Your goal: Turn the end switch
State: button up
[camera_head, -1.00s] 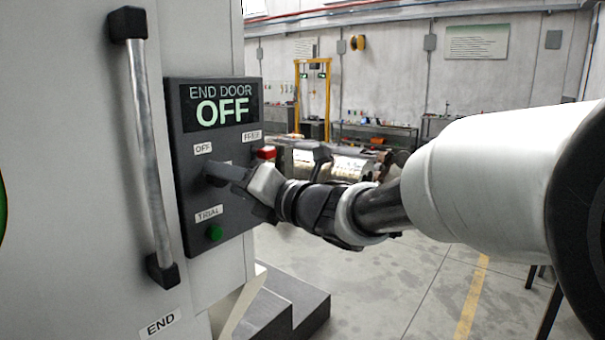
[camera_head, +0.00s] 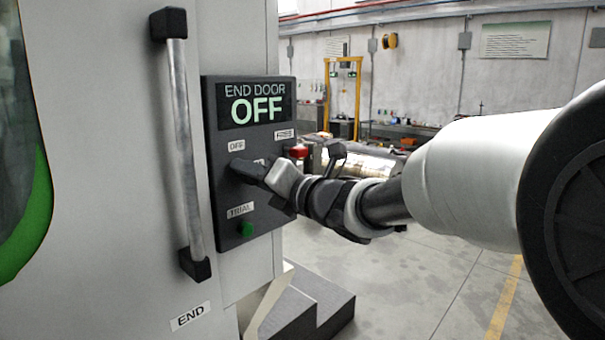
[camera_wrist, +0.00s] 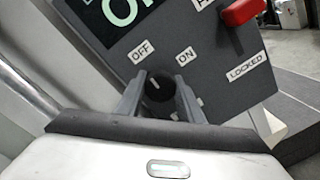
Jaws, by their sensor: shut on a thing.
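The END DOOR panel (camera_head: 262,205) is dark grey, and its display (camera_head: 256,104) reads "END DOOR OFF". The end switch (camera_wrist: 158,88) is a round black knob with a short white mark, below the OFF and ON labels in the wrist view. The mark points up toward the OFF side. My gripper (camera_head: 246,168) is at the panel below the OFF label and hides the switch in the head view. In the wrist view my gripper (camera_wrist: 158,98) has its two fingers on either side of the knob, shut on it.
A red lever (camera_wrist: 243,10) sits right of the switch, between the FREE and LOCKED labels. A green TRIAL button (camera_head: 246,229) is below. A vertical metal handle (camera_head: 182,145) stands left of the panel. Dark steps (camera_head: 320,312) lie below right; open floor is beyond.

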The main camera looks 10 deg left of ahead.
jog(key=m, duration=0.4)
jog(key=m+p, duration=0.2)
jog(key=m, duration=0.3)
jog(key=m+p, duration=0.2)
jog(key=m, duration=0.2)
jog(key=shift+g+p, duration=0.3)
jog(key=shift+g, duration=0.1)
jog(key=shift+m+p, duration=1.2)
jog(key=shift+m, duration=1)
jog(key=shift+f, duration=0.1)
jog(key=o, duration=1.1)
jog(key=shift+c, duration=0.2)
